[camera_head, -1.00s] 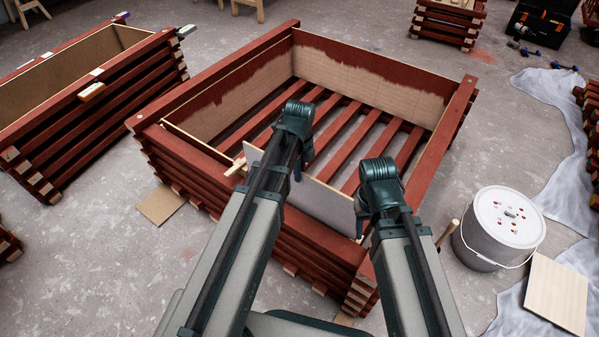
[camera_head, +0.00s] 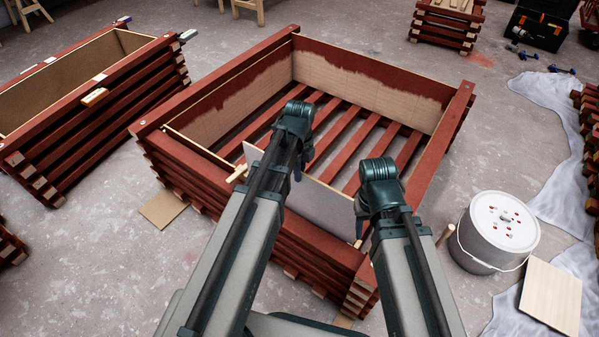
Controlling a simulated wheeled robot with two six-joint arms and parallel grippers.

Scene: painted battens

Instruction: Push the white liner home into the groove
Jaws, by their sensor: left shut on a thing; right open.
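The white liner (camera_head: 325,207) is a pale grey-white panel standing upright along the near side of the red slatted planter box (camera_head: 190,160). My arms cover parts of it, and its lower edge and the groove are hidden, so I cannot tell how deep it sits. My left gripper (camera_head: 297,172) is at the liner's top edge, left of its middle, and is shut on it; the fingertips are mostly hidden. My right gripper (camera_head: 359,226) is open by the liner's right end, its fingers partly hidden behind its wrist.
A small wooden stick (camera_head: 237,173) lies at the liner's left end. Another red box (camera_head: 110,100) is at the left.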

